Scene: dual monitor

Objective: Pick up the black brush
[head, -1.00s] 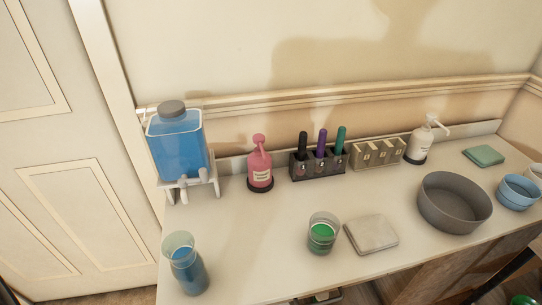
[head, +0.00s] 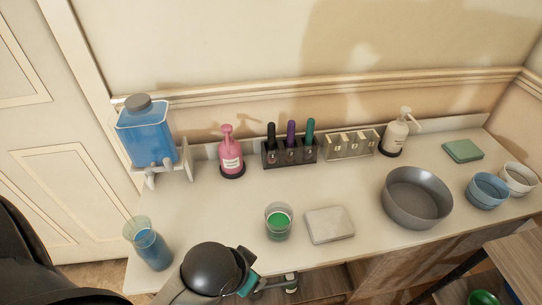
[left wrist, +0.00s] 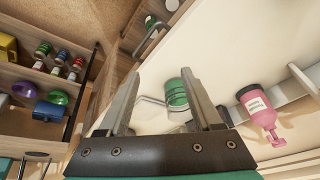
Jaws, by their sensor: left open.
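The black brush (head: 271,136) stands upright in the left slot of a dark holder (head: 290,155) at the back of the table in the head view. A purple brush (head: 291,134) and a teal brush (head: 309,131) stand to its right in the same holder. My left gripper (left wrist: 160,76) is open and empty in the left wrist view. In the head view my left arm comes in at the bottom, in front of the table and well short of the holder. The black brush does not show in the left wrist view. My right gripper is not in view.
A glass with green liquid (head: 278,221), a grey pad (head: 330,224) and a glass with blue liquid (head: 152,248) stand nearer.

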